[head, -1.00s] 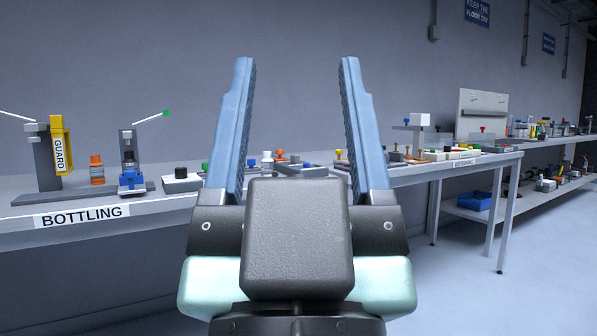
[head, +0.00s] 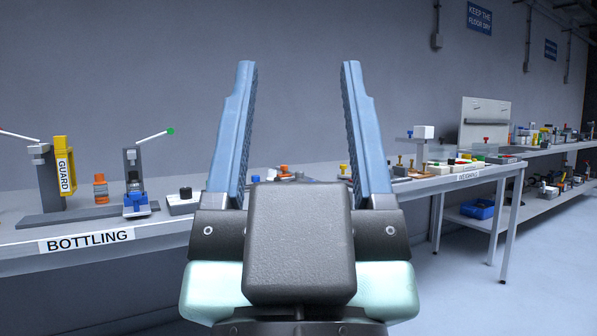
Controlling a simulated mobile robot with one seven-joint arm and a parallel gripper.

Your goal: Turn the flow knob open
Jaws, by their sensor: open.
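I cannot make out which part is the flow knob. A small black knob-like part sits on a white box (head: 181,206) just left of my gripper. My gripper hides part of the bench top behind it.
The bench carries a sign, BOTTLING (head: 88,240), a yellow guard (head: 64,172), an orange bottle (head: 100,188) and a blue-based stand (head: 137,202). A weighing area with a clear tray lies to the right. A blue bin (head: 478,209) sits below. Floor at right is clear.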

